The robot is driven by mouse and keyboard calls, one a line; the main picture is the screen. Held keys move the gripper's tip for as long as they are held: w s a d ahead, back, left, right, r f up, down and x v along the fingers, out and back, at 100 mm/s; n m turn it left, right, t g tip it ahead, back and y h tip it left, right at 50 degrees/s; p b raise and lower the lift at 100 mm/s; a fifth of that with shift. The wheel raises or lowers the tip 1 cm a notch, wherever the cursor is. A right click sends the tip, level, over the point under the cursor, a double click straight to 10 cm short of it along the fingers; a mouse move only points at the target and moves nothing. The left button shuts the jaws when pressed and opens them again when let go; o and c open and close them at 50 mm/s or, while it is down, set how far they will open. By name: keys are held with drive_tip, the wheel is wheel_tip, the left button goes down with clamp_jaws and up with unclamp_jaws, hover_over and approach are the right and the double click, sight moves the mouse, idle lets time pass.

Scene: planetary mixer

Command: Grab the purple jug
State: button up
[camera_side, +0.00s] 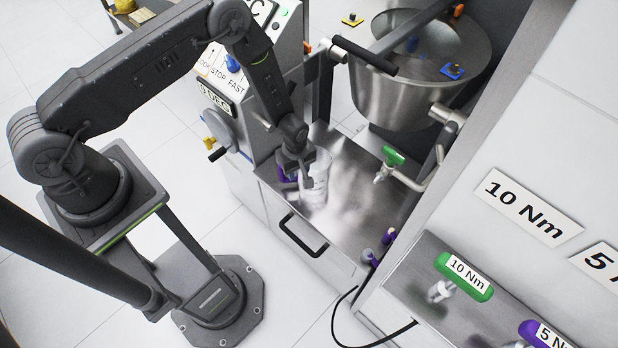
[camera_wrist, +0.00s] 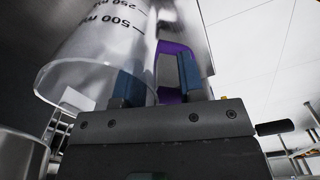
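The purple jug is a clear measuring jug (camera_side: 317,180) with a purple handle, standing on the metal counter in the side view. In the wrist view its clear body (camera_wrist: 95,62) with black volume marks fills the upper left, and its purple handle (camera_wrist: 168,97) shows beside it. My gripper (camera_side: 300,172) is at the jug's handle side, low over the counter. In the wrist view the two dark fingers of my gripper (camera_wrist: 160,85) stand apart, with the handle between or just behind them. A gap shows between the fingers; contact with the handle is not clear.
The metal mixing bowl (camera_side: 415,65) stands behind the counter (camera_side: 365,210). A green-handled valve (camera_side: 393,157) juts out to the right of the jug. The control panel (camera_side: 228,75) stands close on the left. Torque tools (camera_side: 463,275) lie on a shelf at the lower right.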

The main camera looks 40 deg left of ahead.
clamp_jaws()
drive_tip(key=shift+r, duration=0.1)
idle(0.3)
